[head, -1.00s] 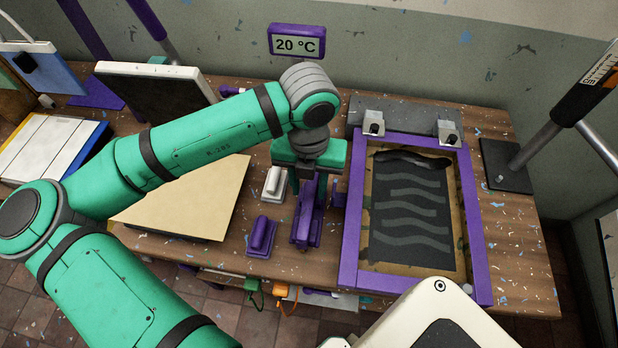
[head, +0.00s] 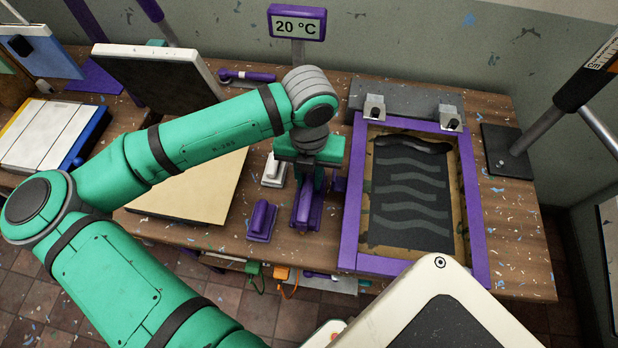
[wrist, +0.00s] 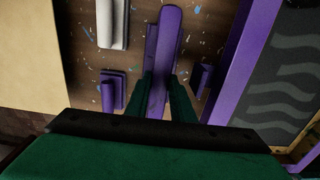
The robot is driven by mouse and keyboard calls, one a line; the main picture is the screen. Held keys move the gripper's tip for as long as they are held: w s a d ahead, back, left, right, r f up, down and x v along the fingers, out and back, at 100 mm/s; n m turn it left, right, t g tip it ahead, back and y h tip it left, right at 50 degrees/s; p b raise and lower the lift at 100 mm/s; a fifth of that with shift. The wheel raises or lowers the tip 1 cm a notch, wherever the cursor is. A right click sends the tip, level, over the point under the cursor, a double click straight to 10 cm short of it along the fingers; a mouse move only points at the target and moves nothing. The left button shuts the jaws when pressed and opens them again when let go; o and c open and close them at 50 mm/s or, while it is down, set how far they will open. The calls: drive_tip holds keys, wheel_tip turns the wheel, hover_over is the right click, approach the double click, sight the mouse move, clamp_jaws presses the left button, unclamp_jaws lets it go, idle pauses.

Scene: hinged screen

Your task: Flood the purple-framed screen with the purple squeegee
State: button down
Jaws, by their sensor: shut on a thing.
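The purple squeegee (head: 305,212) is upright, its handle in my gripper (head: 307,190). In the wrist view, the fingers (wrist: 162,88) are shut on the sides of the squeegee handle (wrist: 169,35). Whether its foot touches the bench is hard to tell. The purple-framed screen (head: 471,205) lies to the right, held by two grey clamps at its back edge. Its dark mesh (head: 412,235) shows wavy grey stripes, with a black ink band (head: 412,144) across the far end. In the wrist view the frame (wrist: 244,70) is at the right. My gripper is left of the screen.
A shorter purple tool (head: 262,220) and a white tool (head: 274,170) stand left of my gripper. A small purple piece (head: 340,184) sits between squeegee and screen. A temperature sign (head: 297,25) stands behind. A grey post (head: 540,150) rises at the screen's right.

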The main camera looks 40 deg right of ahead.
drive_tip(key=shift+r, duration=2.05)
drive_tip(key=c, duration=2.2)
unclamp_jaws()
clamp_jaws()
drive_tip(key=shift+r, duration=0.5)
wheel_tip(320, 180, down, 6)
drive_tip(key=shift+f, duration=0.1)
drive_tip(key=shift+r, duration=0.6)
